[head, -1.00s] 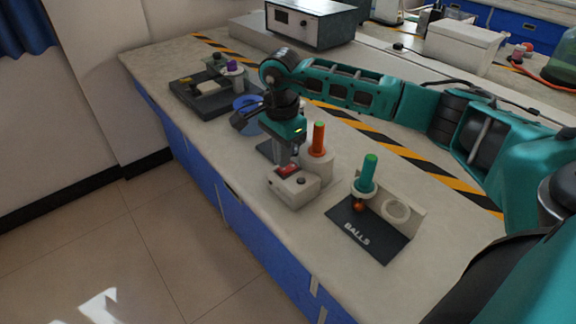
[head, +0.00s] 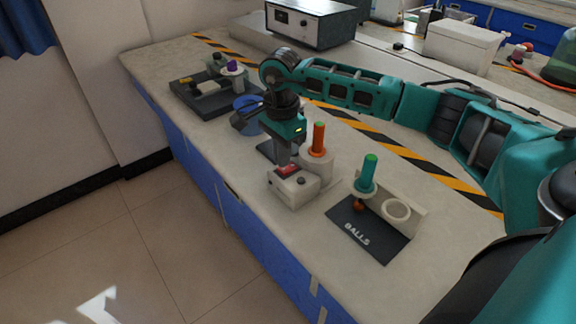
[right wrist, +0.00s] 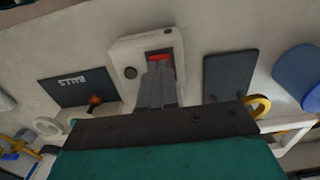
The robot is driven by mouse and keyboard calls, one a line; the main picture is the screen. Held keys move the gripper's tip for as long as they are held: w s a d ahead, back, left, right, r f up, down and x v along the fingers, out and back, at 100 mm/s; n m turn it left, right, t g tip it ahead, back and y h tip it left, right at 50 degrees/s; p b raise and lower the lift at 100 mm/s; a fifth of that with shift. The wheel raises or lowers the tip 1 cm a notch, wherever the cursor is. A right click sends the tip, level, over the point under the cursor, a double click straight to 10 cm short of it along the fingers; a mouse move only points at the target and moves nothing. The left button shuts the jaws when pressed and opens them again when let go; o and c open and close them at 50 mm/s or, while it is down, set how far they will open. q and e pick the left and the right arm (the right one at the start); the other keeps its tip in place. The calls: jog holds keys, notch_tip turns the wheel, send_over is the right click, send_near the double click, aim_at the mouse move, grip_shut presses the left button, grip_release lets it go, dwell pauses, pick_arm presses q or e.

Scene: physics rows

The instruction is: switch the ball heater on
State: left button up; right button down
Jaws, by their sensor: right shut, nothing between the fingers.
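The ball heater seems to be the small white box (head: 292,190) near the front edge of the bench, with a red rocker switch (head: 287,169) and a dark knob on it. In the right wrist view the box (right wrist: 126,57) shows its red switch (right wrist: 160,57) just beyond my fingertips. My right gripper (head: 286,163) is shut and empty, pointing down at the switch. In the right wrist view its fingers (right wrist: 157,68) cover part of the switch recess. I cannot tell whether they touch the switch. My left gripper is not in view.
To the right is a black "BALLS" plate (head: 372,236) with a green-handled piece (head: 367,172) and a white ring (head: 397,211). A dark tray (head: 190,95) lies far left.

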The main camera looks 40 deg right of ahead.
aim_at(282, 170)
jog(key=shift+f+b, duration=0.75)
jog(key=shift+f, duration=0.2)
dwell(0.5)
jog(key=shift+r, duration=0.15)
jog(key=shift+r+p, duration=2.4)
jog(key=shift+r, duration=1.05)
